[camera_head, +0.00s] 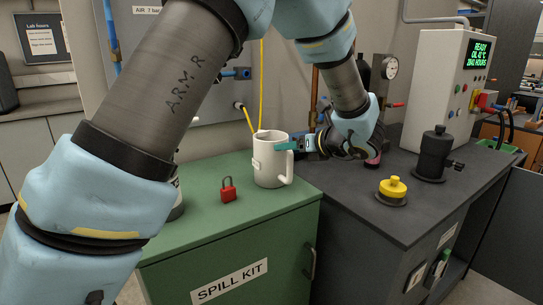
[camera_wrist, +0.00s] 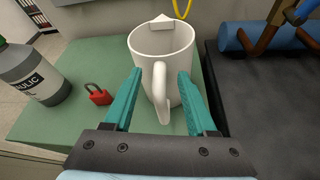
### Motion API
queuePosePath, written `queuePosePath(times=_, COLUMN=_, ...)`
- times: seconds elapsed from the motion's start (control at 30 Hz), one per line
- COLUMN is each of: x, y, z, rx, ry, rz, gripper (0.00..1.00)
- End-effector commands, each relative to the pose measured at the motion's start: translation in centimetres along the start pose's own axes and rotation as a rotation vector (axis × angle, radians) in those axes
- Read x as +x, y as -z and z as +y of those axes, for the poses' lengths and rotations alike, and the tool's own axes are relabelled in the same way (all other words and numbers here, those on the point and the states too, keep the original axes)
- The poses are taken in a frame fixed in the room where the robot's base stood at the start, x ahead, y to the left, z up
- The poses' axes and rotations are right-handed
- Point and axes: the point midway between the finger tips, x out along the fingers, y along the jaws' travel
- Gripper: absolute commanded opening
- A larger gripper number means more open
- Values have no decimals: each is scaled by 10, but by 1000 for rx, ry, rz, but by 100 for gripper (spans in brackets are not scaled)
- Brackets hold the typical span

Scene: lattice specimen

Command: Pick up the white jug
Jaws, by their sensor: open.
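The white jug (camera_head: 268,165) stands upright on the green spill kit cabinet (camera_head: 238,233), near its right side. Its handle faces front right in the head view. In the wrist view the jug (camera_wrist: 146,42) is straight ahead, with its handle (camera_wrist: 160,90) toward me. My gripper (camera_head: 286,145) is beside the jug's upper part. In the wrist view my open gripper (camera_wrist: 160,78) has one teal finger on each side of the handle. The fingers are apart and hold nothing. I cannot tell whether they touch the jug.
A red padlock (camera_head: 228,189) lies left of the jug. A bottle (camera_wrist: 32,74) stands farther left. The dark bench (camera_head: 350,205) to the right bears a yellow-capped fitting (camera_head: 392,189) and a black fitting (camera_head: 433,152). The green top in front of the padlock is clear.

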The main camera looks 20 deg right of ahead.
Motion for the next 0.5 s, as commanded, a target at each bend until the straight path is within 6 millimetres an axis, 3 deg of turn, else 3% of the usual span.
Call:
queuePosePath(times=0.13, x=14, y=-1, z=1, rx=0, ry=-1, rz=-1, gripper=57)
queuePosePath(times=0.37, x=16, y=0, z=0, rx=-2, ry=0, rz=-1, gripper=57)
queuePosePath(times=0.5, x=16, y=0, z=0, rx=-2, ry=0, rz=-1, gripper=44)
